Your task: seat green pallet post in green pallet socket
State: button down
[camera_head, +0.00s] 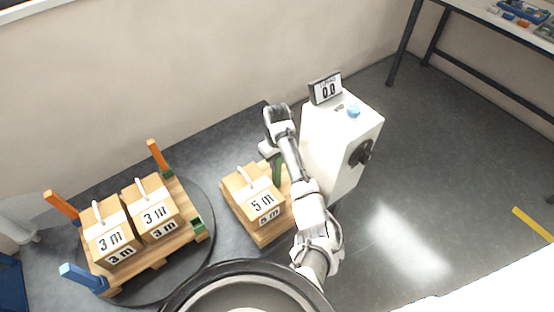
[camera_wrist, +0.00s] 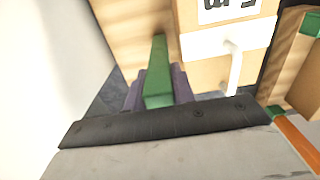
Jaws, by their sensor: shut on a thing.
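The green post (camera_wrist: 158,72) is between the purple finger pads of my gripper (camera_wrist: 158,92) in the wrist view, and the gripper is shut on it. In the head view the green post (camera_head: 277,170) is upright beside the 5 m box, by my gripper (camera_head: 269,150). Whether its lower end touches the small pallet there is hidden. A green socket (camera_head: 198,228) is at the right corner of the larger wooden pallet (camera_head: 180,246), left of my gripper and apart from it. The socket looks empty.
The larger pallet stands on a dark round plate (camera_head: 207,196) and carries 3 m boxes (camera_head: 152,214), orange posts (camera_head: 157,156) and a blue post (camera_head: 82,277). The 5 m box (camera_head: 257,197) sits on the small pallet (camera_head: 268,236). A white cabinet (camera_head: 336,145) stands close right of my arm.

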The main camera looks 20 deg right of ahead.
jog(key=shift+f, duration=0.15)
jog(key=c, duration=1.2)
grip_release()
jog(key=shift+o, duration=0.2)
notch_tip(320, 180, up, 12)
jog(key=shift+r, duration=0.25)
